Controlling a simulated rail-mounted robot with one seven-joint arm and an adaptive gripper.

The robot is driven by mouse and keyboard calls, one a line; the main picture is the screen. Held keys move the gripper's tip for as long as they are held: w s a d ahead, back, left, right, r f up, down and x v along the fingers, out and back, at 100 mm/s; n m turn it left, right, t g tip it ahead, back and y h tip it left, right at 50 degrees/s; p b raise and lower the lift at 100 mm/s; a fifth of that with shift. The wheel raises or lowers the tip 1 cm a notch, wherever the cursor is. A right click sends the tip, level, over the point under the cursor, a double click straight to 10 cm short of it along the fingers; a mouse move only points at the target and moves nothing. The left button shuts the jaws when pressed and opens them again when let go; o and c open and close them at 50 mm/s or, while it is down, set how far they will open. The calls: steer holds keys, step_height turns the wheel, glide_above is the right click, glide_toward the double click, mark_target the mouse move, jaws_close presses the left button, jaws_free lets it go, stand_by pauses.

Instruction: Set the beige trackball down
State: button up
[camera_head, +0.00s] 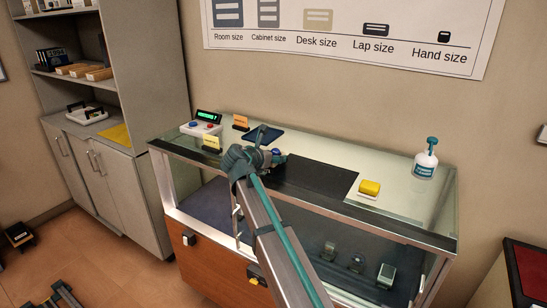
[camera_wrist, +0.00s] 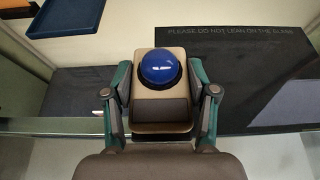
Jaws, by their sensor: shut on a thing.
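The beige trackball (camera_wrist: 160,110) has a blue ball on top and is held between the two fingers of my gripper (camera_wrist: 160,103) in the wrist view. In the head view my gripper (camera_head: 262,158) is above the glass display case, and only a little of the trackball (camera_head: 277,153) with its blue ball shows past my arm. The trackball looks level. I cannot tell whether its underside touches anything.
The glass case (camera_head: 420,210) carries a dark strip (camera_head: 320,178), a dark blue tray (camera_head: 263,134), a console (camera_head: 202,123) with a green display, small orange cards (camera_head: 240,121), a yellow sponge (camera_head: 370,187) and a spray bottle (camera_head: 425,160). Shelves (camera_head: 80,100) stand at left.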

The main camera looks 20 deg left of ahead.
steer(key=shift+f, duration=0.2)
steer(key=shift+f, duration=0.1)
steer(key=o, duration=1.3)
steer(key=b+v, duration=0.1)
steer(key=v, duration=1.1)
steer(key=shift+b, duration=0.35)
